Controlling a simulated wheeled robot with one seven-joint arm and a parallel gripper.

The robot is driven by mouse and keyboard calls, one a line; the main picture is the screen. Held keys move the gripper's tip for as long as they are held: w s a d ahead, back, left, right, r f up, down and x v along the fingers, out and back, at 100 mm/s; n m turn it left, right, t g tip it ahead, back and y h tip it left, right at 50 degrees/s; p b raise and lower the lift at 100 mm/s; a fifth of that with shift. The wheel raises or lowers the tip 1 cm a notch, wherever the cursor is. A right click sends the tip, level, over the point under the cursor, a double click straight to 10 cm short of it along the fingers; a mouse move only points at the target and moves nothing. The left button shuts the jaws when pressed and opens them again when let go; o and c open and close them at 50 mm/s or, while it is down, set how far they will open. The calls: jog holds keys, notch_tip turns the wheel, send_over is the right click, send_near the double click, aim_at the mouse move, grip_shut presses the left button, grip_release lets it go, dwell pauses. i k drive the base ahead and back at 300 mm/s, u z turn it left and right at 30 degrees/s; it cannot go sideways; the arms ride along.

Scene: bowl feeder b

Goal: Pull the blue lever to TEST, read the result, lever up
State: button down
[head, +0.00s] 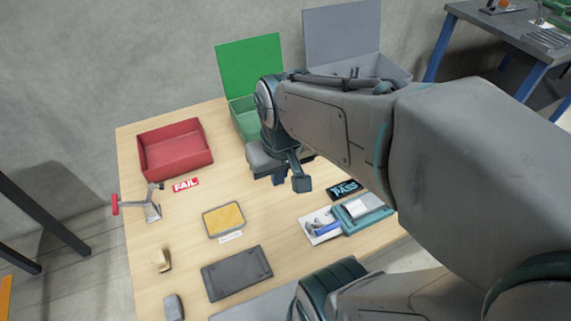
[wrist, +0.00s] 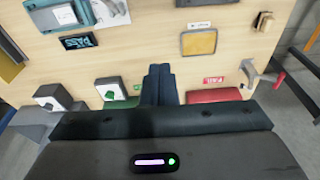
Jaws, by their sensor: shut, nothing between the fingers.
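The teal tester (head: 364,214) sits on the right side of the table, with a pale panel on top. The blue lever (head: 327,229) lies low over a white card (head: 311,221) at the tester's left side. The small print there is too small to read. In the wrist view the tester (wrist: 42,18) is at the upper left and the white card (wrist: 104,14) is cut by the top edge. My gripper (head: 302,184) is above the table behind the tester, apart from the lever. In the wrist view my gripper (wrist: 159,72) is shut and empty.
A PASS sign (head: 343,189) lies behind the tester, and a FAIL sign (head: 186,185) by the red bin (head: 176,161). A green bin (head: 246,127) and a grey bin (head: 391,69) stand at the back. A yellow pad (head: 224,218), dark mat (head: 237,274) and red-handled tool (head: 152,210) lie left.

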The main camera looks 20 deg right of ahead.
aim_at(322, 230)
jog(key=k, duration=0.5)
jog(key=z, duration=0.9)
